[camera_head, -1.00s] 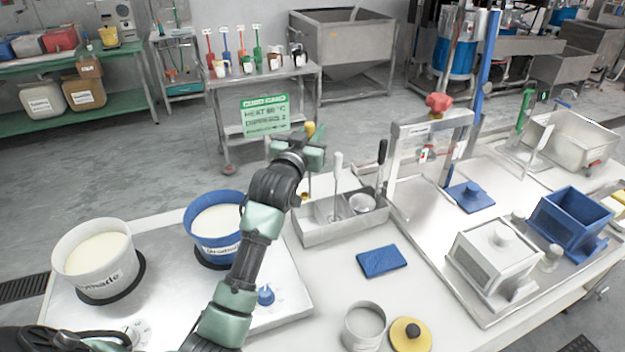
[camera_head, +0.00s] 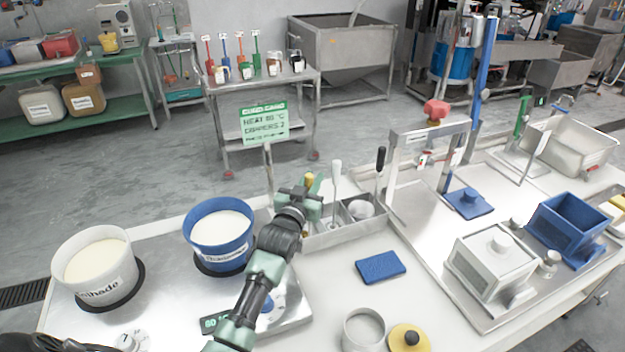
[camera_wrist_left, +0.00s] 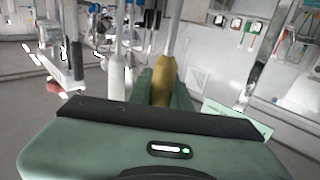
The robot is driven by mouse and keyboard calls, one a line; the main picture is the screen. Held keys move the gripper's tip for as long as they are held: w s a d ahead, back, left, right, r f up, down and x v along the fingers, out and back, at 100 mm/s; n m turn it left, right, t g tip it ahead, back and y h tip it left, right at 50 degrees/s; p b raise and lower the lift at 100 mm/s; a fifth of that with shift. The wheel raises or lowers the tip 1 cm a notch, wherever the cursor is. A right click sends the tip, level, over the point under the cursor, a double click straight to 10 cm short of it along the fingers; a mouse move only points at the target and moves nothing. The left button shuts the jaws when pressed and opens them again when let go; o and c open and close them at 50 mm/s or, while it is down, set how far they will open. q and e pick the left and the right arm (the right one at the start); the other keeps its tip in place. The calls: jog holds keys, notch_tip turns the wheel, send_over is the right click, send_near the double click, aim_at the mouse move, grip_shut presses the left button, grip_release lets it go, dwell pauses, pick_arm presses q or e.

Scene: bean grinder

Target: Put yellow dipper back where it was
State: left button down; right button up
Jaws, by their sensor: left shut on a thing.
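My left gripper (camera_head: 308,190) is shut on the yellow handle of the yellow dipper (camera_head: 309,179). The handle shows between the two green fingers in the left wrist view (camera_wrist_left: 162,80). In the head view the gripper is at the left end of the metal dipper holder (camera_head: 345,232). The gripper and arm hide part of the holder's left end. The yellow dipper's cup is hidden, so I cannot tell whether it is inside the holder. A white-handled dipper (camera_head: 336,180) and a black-handled dipper (camera_head: 380,165) stand upright in the holder.
A blue pot (camera_head: 220,237) and a white pot (camera_head: 97,268) of pale liquid stand left of my arm. The sign (camera_head: 264,124) rises behind the gripper. A metal frame (camera_head: 400,180) stands right of the holder. A blue block (camera_head: 381,266) lies in front.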

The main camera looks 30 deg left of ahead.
pick_arm(q)
jog(key=c, duration=1.3)
grip_release()
jog(key=s, duration=0.4)
jog(key=s+d+b, duration=0.1)
jog(key=s, duration=0.7)
jog(key=shift+d, duration=0.35)
